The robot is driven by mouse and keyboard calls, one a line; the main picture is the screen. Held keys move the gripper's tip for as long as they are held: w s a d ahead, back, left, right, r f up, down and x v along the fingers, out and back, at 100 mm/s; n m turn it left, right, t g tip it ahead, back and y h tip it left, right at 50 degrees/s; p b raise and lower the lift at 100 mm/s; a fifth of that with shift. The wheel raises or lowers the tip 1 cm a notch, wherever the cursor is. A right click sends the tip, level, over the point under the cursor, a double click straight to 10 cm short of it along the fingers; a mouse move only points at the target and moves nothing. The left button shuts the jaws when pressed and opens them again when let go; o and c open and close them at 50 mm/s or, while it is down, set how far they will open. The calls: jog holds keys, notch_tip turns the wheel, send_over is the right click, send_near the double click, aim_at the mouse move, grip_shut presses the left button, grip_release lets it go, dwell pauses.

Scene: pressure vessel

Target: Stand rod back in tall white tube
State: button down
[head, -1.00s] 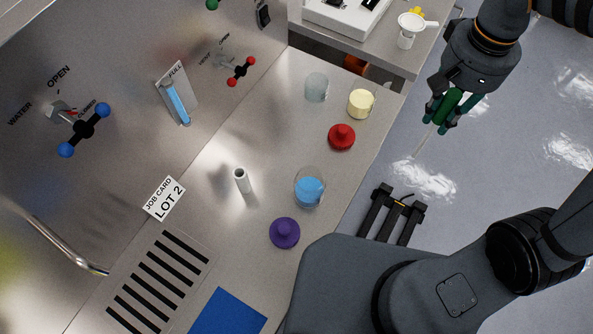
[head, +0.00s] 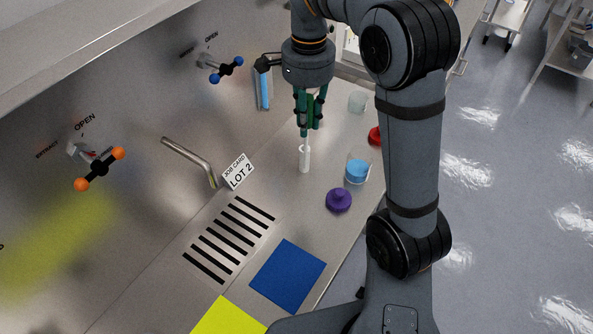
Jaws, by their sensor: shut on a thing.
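The tall white tube (head: 304,160) stands upright on the steel counter in the head view. My gripper (head: 306,127) is directly above it, pointing down, with its dark green fingers shut on the rod. The rod's green upper part (head: 309,104) shows between the fingers. The rod's thin lower end is very hard to make out against the bright counter, and I cannot tell whether its tip is inside the tube's mouth or just above it.
A beaker of blue liquid (head: 357,171) and a purple knobbed lid (head: 339,200) stand right of the tube. A red lid (head: 375,136) is partly behind my arm. The job card (head: 237,172), a slotted drain (head: 229,240) and a blue mat (head: 288,275) lie to the left and front.

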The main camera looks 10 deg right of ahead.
jog(key=w+d+m, duration=0.2)
jog(key=w+m, duration=0.6)
jog(key=m, duration=0.3)
notch_tip(320, 180, down, 10)
jog(key=shift+w+m, duration=0.2)
jog(key=shift+m, duration=0.1)
jog(key=shift+s+f, duration=0.1)
jog(key=shift+f, duration=0.05)
jog(key=shift+f, duration=0.15)
jog(key=c, duration=1.7)
grip_release()
jog(key=shift+o, duration=0.7)
